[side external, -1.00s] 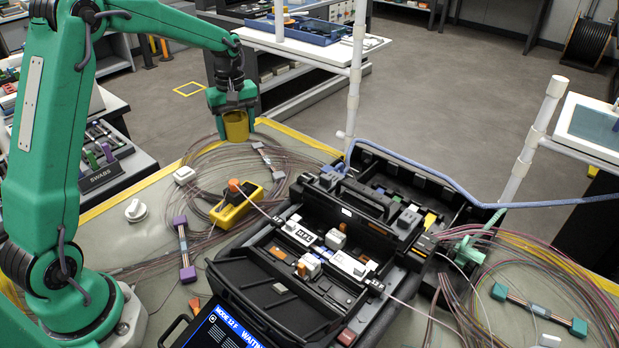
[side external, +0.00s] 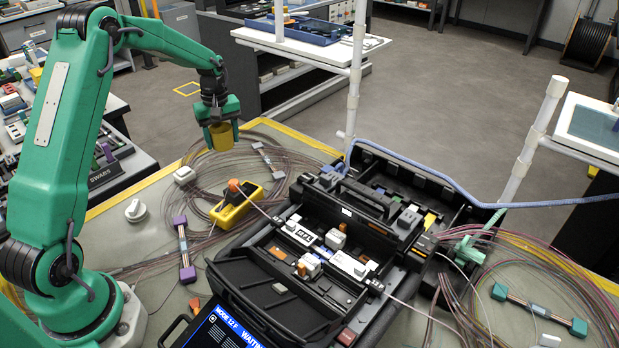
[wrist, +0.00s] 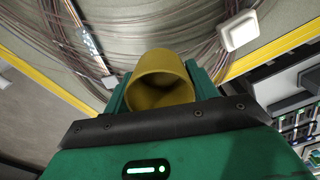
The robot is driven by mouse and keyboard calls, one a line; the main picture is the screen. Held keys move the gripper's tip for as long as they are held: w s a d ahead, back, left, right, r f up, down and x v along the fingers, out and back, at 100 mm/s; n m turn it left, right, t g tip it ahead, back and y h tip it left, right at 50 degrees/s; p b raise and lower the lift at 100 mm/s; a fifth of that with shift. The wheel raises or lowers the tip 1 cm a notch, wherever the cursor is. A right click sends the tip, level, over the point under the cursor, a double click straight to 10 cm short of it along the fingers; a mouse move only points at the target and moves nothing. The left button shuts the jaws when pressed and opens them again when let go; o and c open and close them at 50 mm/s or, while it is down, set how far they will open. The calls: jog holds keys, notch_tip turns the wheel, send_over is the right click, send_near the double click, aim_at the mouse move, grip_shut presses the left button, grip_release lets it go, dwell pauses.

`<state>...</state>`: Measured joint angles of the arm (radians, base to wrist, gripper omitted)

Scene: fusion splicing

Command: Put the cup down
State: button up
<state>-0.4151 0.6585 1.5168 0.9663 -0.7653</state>
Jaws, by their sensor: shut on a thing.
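The yellow cup (side external: 220,137) is held between the fingers of my green gripper (side external: 219,128) in the side external view. My gripper is shut on it, over the far edge of the workbench and above the coiled fibre. In the wrist view the cup (wrist: 160,82) shows its open mouth between my gripper's fingers (wrist: 158,92), and it looks empty. The cup's underside is hidden, so I cannot tell whether it touches the bench.
Coiled fibres (side external: 193,160) lie on the bench around the cup. A yellow tool with an orange knob (side external: 238,205), a white block (side external: 184,175) and the black splicer case (side external: 330,250) stand nearby. A yellow strip (side external: 285,137) marks the bench edge.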

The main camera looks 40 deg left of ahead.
aim_at(220, 160)
jog(key=a+f, duration=0.1)
jog(key=a, duration=0.1)
jog(key=a+f, duration=0.1)
jog(key=shift+w+a+f, duration=0.1)
jog(key=shift+a, duration=0.25)
jog(key=shift+f, duration=0.1)
jog(key=shift+f, duration=1.9)
jog(key=shift+f, duration=0.15)
jog(key=o, duration=1.1)
jog(key=shift+c, duration=0.2)
